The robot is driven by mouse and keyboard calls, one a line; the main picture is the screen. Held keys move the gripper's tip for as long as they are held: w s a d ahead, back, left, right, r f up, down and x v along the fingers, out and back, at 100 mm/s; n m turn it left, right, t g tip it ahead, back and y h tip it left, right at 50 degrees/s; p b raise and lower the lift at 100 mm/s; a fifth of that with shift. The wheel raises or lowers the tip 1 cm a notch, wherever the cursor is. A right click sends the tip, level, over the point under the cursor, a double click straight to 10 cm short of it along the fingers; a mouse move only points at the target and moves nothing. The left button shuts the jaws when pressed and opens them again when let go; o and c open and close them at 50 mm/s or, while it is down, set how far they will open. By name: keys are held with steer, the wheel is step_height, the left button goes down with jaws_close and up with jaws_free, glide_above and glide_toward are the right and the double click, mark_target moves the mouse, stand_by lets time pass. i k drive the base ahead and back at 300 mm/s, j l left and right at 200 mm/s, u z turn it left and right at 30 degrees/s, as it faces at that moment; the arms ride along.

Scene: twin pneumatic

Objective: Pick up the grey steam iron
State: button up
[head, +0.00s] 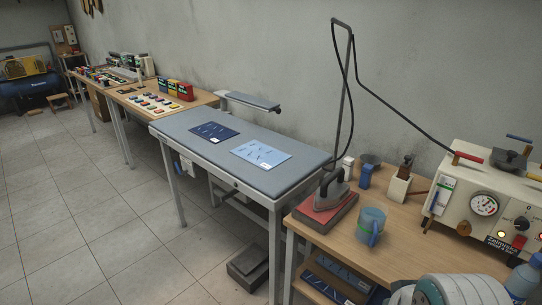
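The grey steam iron (336,187) stands at the left end of the near wooden table, on a red pad (317,211) over a dark block. A thin dark cable rises from around the iron to a tall grey metal stand above it. The iron looks small here, and the fine shape of its handle is hard to make out. My gripper is not in view; only rounded pale parts of my own arm show at the bottom right.
A blue-green mug (370,226) stands just right of the iron. Small containers (400,186) stand behind it. A cream machine with a gauge (484,206) fills the table's right side. A padded ironing table (200,160) adjoins on the left. Tiled floor is free farther left.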

mark_target(332, 191)
steer(key=i+j, duration=0.25)
steer(key=i, duration=0.2)
steer(key=i+j+z, duration=0.1)
steer(key=i+j, duration=0.2)
steer(key=i, duration=0.2)
steer(key=i+j, duration=0.3)
steer(key=i, duration=0.15)
